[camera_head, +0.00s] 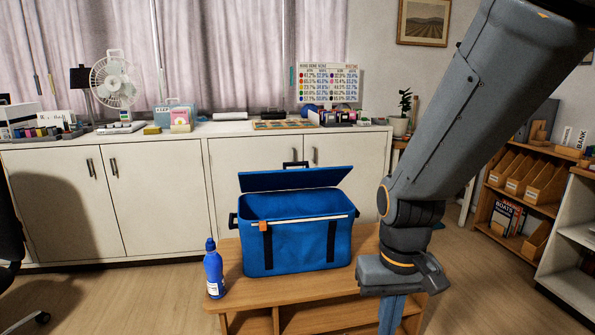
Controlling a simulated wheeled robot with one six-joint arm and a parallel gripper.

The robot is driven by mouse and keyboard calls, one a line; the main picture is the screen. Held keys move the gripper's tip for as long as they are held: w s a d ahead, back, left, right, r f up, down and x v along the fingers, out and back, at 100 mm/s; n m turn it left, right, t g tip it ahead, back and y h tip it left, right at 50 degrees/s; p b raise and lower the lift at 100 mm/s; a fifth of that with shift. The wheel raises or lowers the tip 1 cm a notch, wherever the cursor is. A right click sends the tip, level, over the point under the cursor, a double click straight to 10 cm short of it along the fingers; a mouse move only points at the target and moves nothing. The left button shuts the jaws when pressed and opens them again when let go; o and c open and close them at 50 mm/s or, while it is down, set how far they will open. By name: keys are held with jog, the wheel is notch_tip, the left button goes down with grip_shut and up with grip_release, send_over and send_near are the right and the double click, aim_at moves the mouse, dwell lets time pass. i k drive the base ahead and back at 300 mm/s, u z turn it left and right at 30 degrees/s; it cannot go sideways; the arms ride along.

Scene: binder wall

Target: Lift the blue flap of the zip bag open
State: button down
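The blue zip bag (290,249) stands upright on a low wooden bench, with dark straps on its front and an orange tab (263,227) by its pale front rim. Its blue flap (295,179) is up off the front rim, tilted towards the back, and the bag's inside shows beneath it. My gripper (402,278) is at the right of the bag, lower than the flap and apart from it. Its fingers are not clear from this side, so I cannot tell whether it is open.
A blue bottle (214,270) stands on the bench (240,296) left of the bag. Behind is a long white cabinet (160,195) with a fan (114,80) and desk items on top. Shelves (520,190) stand at the right.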

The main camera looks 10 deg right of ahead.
aim_at(285, 180)
jog(key=u, duration=0.05)
jog(key=i, duration=1.2)
jog(key=z, duration=0.5)
